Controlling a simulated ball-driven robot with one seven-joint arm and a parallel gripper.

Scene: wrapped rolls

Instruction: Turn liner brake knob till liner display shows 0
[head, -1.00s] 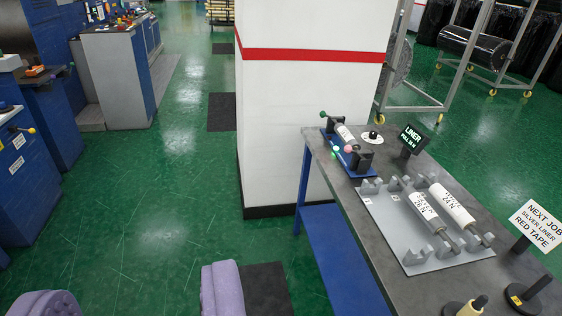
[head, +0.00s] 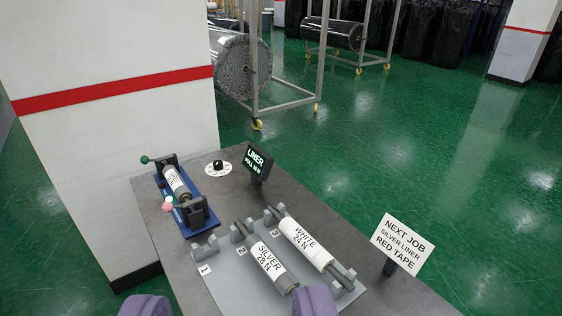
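The liner brake knob (head: 218,164) is a small black knob on a round white dial plate near the back of the grey bench. The liner display (head: 259,163) stands just right of it, a dark tilted sign with pale green text. It reads LINER and PULL, with a number too small to read surely. My gripper (head: 230,303) shows as two purple fingers at the bottom edge, wide apart, with nothing seen between them. It is well in front of the knob and not touching it. The knob's pointer setting is too small to tell.
Left of the knob is a blue stand (head: 198,217) holding a labelled roll (head: 175,182), with green and pink ball handles. A grey rack (head: 209,251) holds rolls marked SILVER 28 N (head: 266,263) and WHITE 24 N (head: 305,243). A NEXT JOB sign (head: 402,244) stands right. A white pillar (head: 120,140) is behind left.

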